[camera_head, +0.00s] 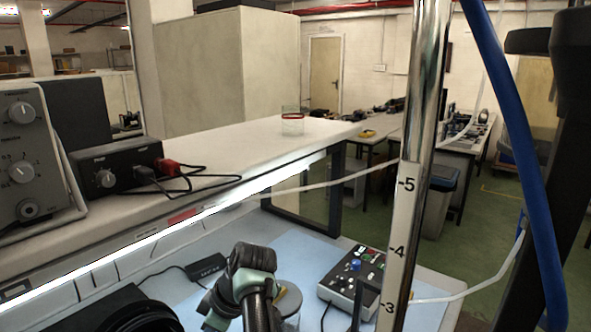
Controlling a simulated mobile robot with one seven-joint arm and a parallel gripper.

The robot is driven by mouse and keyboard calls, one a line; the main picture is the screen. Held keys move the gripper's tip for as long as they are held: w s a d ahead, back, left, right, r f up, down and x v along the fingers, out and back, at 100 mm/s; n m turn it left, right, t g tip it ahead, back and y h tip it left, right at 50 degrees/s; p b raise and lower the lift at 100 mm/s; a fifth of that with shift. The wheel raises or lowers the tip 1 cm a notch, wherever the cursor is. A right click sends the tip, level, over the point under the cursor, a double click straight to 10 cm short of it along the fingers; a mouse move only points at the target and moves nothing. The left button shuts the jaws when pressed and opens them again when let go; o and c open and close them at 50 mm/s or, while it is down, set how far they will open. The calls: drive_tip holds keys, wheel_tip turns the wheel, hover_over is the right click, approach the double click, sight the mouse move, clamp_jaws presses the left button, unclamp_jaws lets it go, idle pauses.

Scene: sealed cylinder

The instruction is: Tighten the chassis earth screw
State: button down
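I cannot make out a chassis earth screw in this view. A control box (352,276) with a grey top, a blue knob and coloured buttons sits on the blue mat at the lower right of the bench. My dark jointed arm (250,262) rises at the bottom centre, left of the box and apart from it in the picture. The fingers of my gripper do not show; they are hidden behind the arm or below the frame. A clear round vessel (290,302) stands just right of my arm, partly hidden by it. No screwdriver can be made out.
A shelf (250,150) above the bench carries a grey instrument (22,165), a black box with leads (118,165) and a glass jar (292,122). A chrome pole (425,100) and blue hose (515,125) cross the right side. A small black device (206,267) lies on the mat.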

drive_tip(key=shift+s+a, duration=0.1)
drive_tip(key=shift+a, duration=0.3)
idle(0.3)
drive_tip(key=shift+s+r+p, duration=0.1)
drive_tip(key=shift+s+p, duration=0.45)
drive_tip(key=shift+p, duration=0.4)
drive_tip(key=shift+s+a+p, duration=0.25)
drive_tip(key=shift+s+p, duration=0.15)
drive_tip(key=shift+p, duration=0.1)
drive_tip(key=shift+d, duration=0.1)
drive_tip(key=shift+s+d+p, duration=0.15)
drive_tip(key=shift+d+p, duration=0.05)
drive_tip(key=shift+p, duration=0.15)
drive_tip(key=r+p, duration=0.2)
drive_tip(key=r, duration=0.1)
drive_tip(key=r+p, duration=0.2)
drive_tip(key=r, duration=0.1)
drive_tip(key=shift+d, duration=0.2)
drive_tip(key=shift+f, duration=0.1)
